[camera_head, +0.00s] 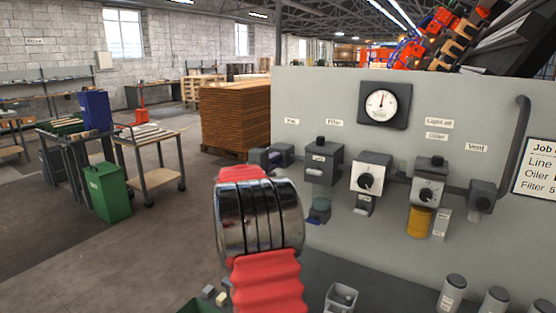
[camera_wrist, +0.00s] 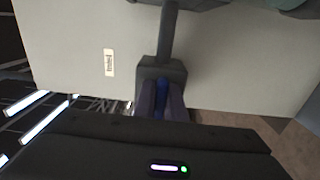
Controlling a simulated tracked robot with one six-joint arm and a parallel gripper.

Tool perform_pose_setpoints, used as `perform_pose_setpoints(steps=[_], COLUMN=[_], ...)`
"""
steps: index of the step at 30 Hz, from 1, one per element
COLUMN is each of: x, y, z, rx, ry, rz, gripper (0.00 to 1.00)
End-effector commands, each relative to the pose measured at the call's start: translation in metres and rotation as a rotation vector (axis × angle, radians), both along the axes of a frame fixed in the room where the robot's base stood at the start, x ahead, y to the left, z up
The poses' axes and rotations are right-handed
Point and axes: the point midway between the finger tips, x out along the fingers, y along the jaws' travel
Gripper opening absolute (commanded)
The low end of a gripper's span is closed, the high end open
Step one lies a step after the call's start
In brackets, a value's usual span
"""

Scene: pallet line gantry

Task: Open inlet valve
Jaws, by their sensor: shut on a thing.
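The inlet valve is a dark grey block (camera_wrist: 162,69) on the pale panel in the wrist view, with a pipe running from it. A blue handle (camera_wrist: 161,86) sits at its front and appears in line with that pipe. My gripper (camera_wrist: 161,104) is shut on the blue handle, one dark finger on each side. In the head view the valve body (camera_head: 283,153) shows at the panel's left end, below a small label. My red and chrome arm stands in front there and hides most of my gripper; the handle's position cannot be told from that view.
Right along the panel (camera_head: 310,90) are a filter unit (camera_head: 322,163), a regulator with a knob (camera_head: 370,174), an oiler with a yellow bowl (camera_head: 420,220) and a vent block (camera_head: 481,196). A round gauge (camera_head: 381,105) is above. A small bin (camera_head: 341,298) stands below.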

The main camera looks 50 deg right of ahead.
Motion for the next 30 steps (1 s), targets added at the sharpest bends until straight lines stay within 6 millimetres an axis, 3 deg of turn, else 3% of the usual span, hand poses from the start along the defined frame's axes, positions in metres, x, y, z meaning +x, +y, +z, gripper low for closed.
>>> perform_pose_setpoints(steps=[3, 4, 11, 23, 30], x=[-0.004, -0.004, -0.002, -0.001, -0.003], y=[-0.003, -0.002, -0.001, 0.006, 0.036], z=[-0.003, -0.003, -0.002, -0.002, -0.002], rx=[0.005, 0.005, 0.003, 0.003, 0.003], ry=[0.0, 0.0, 0.001, 0.001, 0.001], rz=[-0.009, -0.009, -0.005, -0.001, 0.0], gripper=[0.0, 0.13, 0.29, 0.29, 0.29])
